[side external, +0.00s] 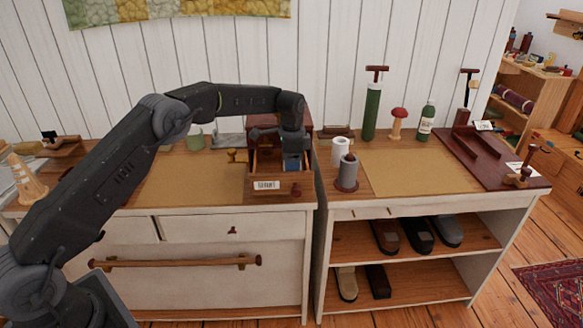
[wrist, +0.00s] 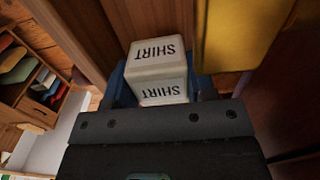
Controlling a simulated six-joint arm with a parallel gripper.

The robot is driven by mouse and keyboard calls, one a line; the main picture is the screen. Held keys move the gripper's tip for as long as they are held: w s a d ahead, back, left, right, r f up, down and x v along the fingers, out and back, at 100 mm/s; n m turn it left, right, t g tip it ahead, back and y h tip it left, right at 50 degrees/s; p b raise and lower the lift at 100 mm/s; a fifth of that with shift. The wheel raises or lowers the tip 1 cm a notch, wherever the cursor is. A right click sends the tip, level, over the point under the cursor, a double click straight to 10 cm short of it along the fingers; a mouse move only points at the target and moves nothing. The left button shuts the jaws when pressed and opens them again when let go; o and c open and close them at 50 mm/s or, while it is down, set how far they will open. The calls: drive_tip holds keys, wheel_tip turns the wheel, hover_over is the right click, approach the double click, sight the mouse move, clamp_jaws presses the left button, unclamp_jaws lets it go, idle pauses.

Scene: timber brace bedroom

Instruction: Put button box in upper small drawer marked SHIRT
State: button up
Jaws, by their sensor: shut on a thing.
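My gripper (side external: 292,164) points down at the open small drawer (side external: 282,197) of the dark wooden cabinet (side external: 262,122) on the left dresser. The drawer front bears a white label (side external: 266,185), too small to read surely. In the wrist view the white button box (wrist: 160,72) shows the word SHIRT on two faces. It sits between my blue fingers, which are shut on it. In the side view the box is hidden by the fingers. The fingertips are at or just inside the drawer opening; whether the box touches the drawer floor cannot be told.
A yellow block-like thing (wrist: 236,36) is close beside the box in the wrist view. A brass item (side external: 236,156) and a green cup (side external: 194,138) stand left of the cabinet. Grey and white cylinders (side external: 346,172) stand to its right. The tan mats (side external: 408,170) are clear.

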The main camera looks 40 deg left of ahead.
drive_tip(key=shift+f, duration=0.8)
drive_tip(key=shift+f, duration=0.15)
drive_tip(key=o, duration=0.7)
drive_tip(key=shift+c, duration=0.2)
wheel_tip(320, 180, up, 12)
drive_tip(key=shift+r, duration=0.25)
